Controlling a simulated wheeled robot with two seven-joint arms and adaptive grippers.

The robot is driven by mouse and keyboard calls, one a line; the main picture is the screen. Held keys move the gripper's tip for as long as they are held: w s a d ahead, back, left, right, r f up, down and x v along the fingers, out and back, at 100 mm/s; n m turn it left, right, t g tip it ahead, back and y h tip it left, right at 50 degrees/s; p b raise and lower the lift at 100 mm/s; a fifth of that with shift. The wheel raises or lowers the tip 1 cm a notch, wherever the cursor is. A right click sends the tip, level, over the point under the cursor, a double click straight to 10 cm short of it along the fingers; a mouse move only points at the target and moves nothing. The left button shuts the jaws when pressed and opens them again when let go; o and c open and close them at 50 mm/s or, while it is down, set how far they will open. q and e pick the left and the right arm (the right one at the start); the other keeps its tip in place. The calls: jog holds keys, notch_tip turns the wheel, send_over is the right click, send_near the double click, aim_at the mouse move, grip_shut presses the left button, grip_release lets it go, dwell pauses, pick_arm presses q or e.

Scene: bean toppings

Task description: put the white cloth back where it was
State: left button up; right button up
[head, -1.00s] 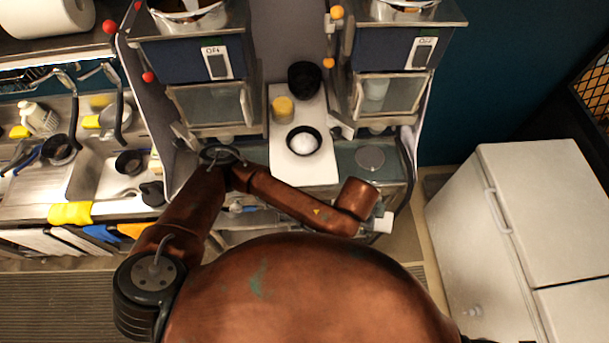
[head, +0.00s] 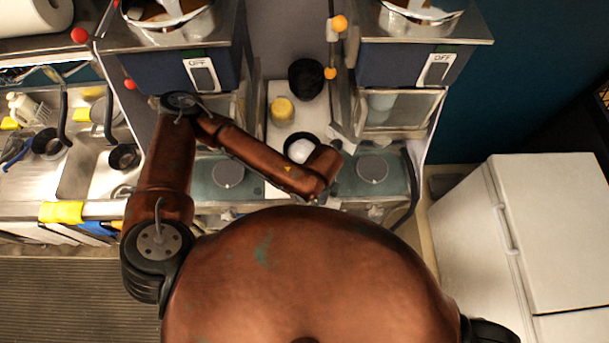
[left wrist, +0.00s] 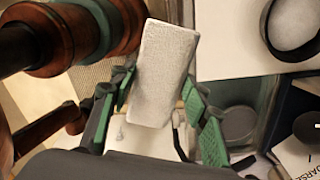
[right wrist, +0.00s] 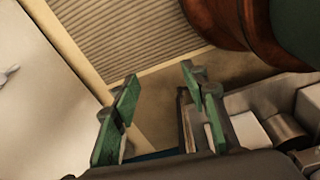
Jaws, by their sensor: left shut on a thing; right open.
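The white cloth (left wrist: 163,72) shows in the left wrist view as a folded, textured white block. My left gripper (left wrist: 155,92) is shut on it, with the green fingers on either side. In the head view my left arm reaches over the counter, and I cannot make out the gripper or the cloth there. My right gripper (right wrist: 160,78) is open and empty in the right wrist view, with floor and a white cabinet side beyond it.
A white board (head: 278,175) between two dispensers holds a black bowl of white stuff (head: 300,148), a yellow-topped jar (head: 282,110) and a dark cup (head: 306,79). Round grey discs (head: 228,173) (head: 373,169) flank it. A sink (head: 92,180) is left; a white fridge (head: 540,230) is right.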

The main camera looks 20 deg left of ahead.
pick_arm(q)
jog(key=w+a+f+b, duration=0.2)
jog(key=w, duration=0.1)
jog(key=w+a+f+b, duration=0.5)
jog(key=w+f+b, duration=0.1)
jog(key=shift+a+f, duration=0.2)
jog(key=shift+a, duration=0.1)
jog(key=shift+w+a+f, duration=0.2)
jog(key=shift+w, duration=0.05)
jog(key=shift+w+a+f+b, duration=0.15)
jog(key=shift+f+b, duration=0.1)
jog(key=shift+b, duration=0.35)
notch_tip(320, 180, down, 3)
jog(key=b, duration=0.4)
jog(key=shift+w+a+f, duration=0.1)
jog(key=shift+f, duration=0.05)
jog(key=shift+f+b, duration=0.15)
jog(key=shift+b, duration=0.3)
pick_arm(e)
jog(key=s+f, duration=0.3)
jog(key=f, duration=1.1)
